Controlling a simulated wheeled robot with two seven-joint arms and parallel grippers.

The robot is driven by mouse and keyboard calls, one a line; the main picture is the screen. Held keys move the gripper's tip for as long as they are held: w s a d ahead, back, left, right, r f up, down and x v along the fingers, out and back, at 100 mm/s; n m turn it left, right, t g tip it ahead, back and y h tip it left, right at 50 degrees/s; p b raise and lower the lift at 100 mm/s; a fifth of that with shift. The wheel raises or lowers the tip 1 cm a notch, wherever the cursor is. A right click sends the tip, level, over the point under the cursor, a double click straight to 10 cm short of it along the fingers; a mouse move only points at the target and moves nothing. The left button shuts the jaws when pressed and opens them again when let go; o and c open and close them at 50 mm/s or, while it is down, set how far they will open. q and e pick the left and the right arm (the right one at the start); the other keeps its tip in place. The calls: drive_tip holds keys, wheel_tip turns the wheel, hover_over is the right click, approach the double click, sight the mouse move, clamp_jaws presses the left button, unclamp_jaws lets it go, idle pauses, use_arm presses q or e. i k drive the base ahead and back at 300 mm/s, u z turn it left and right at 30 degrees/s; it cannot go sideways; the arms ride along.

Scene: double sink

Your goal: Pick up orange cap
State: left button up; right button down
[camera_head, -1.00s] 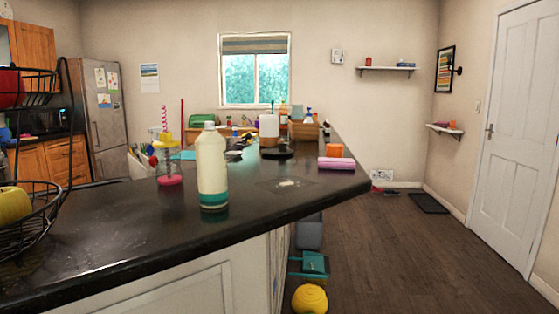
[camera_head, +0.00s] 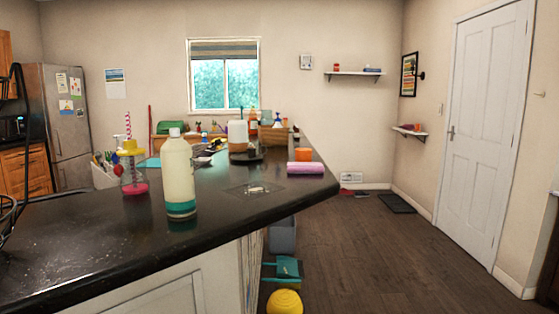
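No thing in view is plainly an orange cap. A small orange block-like thing (camera_head: 304,155) sits at the right end of the dark counter (camera_head: 235,213), behind a pink rolled cloth (camera_head: 305,168). A rounded yellow-orange thing (camera_head: 284,302) lies on the floor beside the counter at the bottom of the head view, partly cut off. A jar (camera_head: 133,178) with a yellow top stands on the counter at the left. Neither of my grippers is in view.
A tall cream bottle (camera_head: 178,172) with a green base stands near the counter's front edge. A teal dustpan-like thing (camera_head: 287,268) and a grey bin (camera_head: 282,236) are on the floor beside the counter. The wooden floor (camera_head: 375,255) to the right is mostly clear up to the white door (camera_head: 485,135).

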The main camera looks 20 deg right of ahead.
sight(302, 155)
drive_tip(key=z, duration=1.85)
drive_tip(key=i, duration=4.45)
drive_tip(key=u, duration=4.25)
drive_tip(key=i, duration=0.35)
drive_tip(key=z, duration=0.05)
